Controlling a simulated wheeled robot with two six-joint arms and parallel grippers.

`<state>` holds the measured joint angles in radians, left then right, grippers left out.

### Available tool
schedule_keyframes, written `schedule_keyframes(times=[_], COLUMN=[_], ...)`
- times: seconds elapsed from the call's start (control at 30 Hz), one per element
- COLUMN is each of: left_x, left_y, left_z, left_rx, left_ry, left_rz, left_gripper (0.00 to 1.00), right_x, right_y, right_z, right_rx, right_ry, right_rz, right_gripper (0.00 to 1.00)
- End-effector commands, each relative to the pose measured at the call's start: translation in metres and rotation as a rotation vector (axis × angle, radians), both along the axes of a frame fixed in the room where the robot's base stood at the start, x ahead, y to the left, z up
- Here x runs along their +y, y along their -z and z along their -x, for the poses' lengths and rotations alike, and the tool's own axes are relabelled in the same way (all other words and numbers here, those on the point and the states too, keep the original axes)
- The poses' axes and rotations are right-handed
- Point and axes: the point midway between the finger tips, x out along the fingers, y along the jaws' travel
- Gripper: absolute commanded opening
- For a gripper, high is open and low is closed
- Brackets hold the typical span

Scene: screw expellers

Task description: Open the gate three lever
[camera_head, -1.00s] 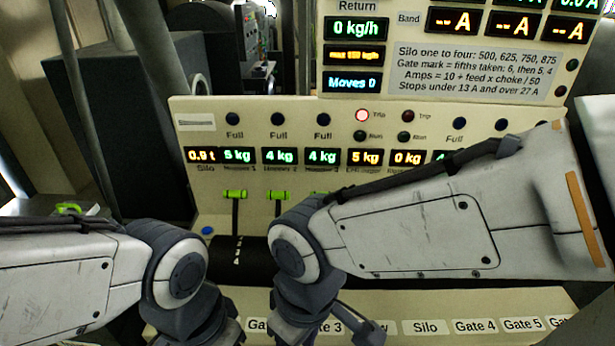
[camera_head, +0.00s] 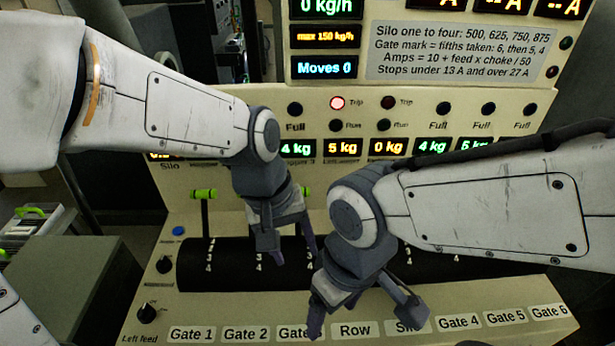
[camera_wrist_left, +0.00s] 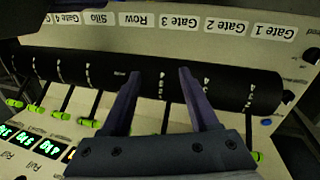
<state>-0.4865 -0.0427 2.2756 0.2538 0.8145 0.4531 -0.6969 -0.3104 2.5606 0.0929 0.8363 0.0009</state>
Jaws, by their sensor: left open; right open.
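The sloped control panel carries a dark drum with white marks and green-topped levers. The gate three lever seems to be the third from the left; only a bit of its green handle (camera_head: 306,190) shows beside my left wrist. In the left wrist view, upside down, a dark lever stem (camera_wrist_left: 166,120) stands between the fingers, likely the same lever; its top is hidden by the gripper. My left gripper (camera_head: 294,256) is open over the drum and also shows in the wrist view (camera_wrist_left: 160,75). My right gripper (camera_head: 362,320) is open, lower, over the front label strip.
The leftmost lever (camera_head: 204,194) is in clear view. The Gate 3 label (camera_head: 296,333) is partly covered by my right gripper. A Left feed knob (camera_head: 147,313) is at lower left. Displays fill the upper panel. My right forearm covers the panel's right side.

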Motion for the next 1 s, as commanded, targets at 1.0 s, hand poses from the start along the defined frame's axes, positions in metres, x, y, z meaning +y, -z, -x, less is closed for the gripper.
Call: schedule_keyframes(times=[1.0], left_x=[0.012], left_y=[0.066], left_z=[-0.236], left_rx=[0.277], left_ry=[-1.344], left_rz=[0.284], left_gripper=[0.61], right_x=[0.0], right_y=[-0.053], right_z=[0.0], right_rx=[0.0], right_ry=[0.0], right_rz=[0.0], right_gripper=[0.79])
